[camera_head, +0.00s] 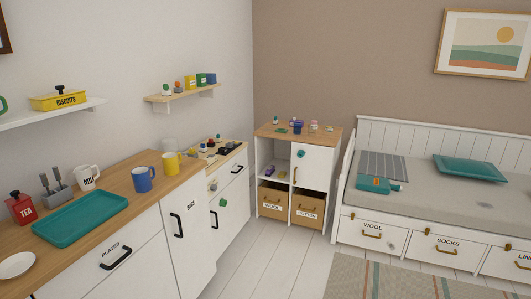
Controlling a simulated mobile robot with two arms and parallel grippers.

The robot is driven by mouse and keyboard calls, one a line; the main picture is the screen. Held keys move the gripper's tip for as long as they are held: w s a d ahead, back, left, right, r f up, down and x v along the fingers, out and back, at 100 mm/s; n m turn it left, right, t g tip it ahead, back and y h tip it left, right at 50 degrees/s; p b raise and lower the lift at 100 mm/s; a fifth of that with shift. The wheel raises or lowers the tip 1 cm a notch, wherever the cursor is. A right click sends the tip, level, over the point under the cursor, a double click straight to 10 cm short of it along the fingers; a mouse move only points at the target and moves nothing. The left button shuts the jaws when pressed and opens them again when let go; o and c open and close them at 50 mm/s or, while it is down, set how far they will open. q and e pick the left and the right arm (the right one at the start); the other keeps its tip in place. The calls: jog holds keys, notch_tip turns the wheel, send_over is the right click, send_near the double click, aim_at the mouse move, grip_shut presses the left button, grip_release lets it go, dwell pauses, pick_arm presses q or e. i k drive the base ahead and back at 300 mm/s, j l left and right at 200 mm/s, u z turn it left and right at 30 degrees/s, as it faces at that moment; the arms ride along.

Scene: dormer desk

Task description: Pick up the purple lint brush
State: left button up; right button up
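A small purple item (269,170) lies in the open compartment of the white cabinet (319,171) by the back wall, above the wool bin. It may be the lint brush, but it is too small to tell. A blue-purple object (297,127) stands on the cabinet's wooden top among other small things. Its kind is also unclear at this distance. Neither of my grippers shows in the head view.
A counter with a teal tray (82,217), mugs and a plate (16,265) runs along the left. A bed (430,197) with labelled drawers stands at the right. The pale floor (270,260) between is clear, with a striped rug (410,278) in front of the bed.

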aim_at(269, 171)
jog(key=i, duration=2.4)
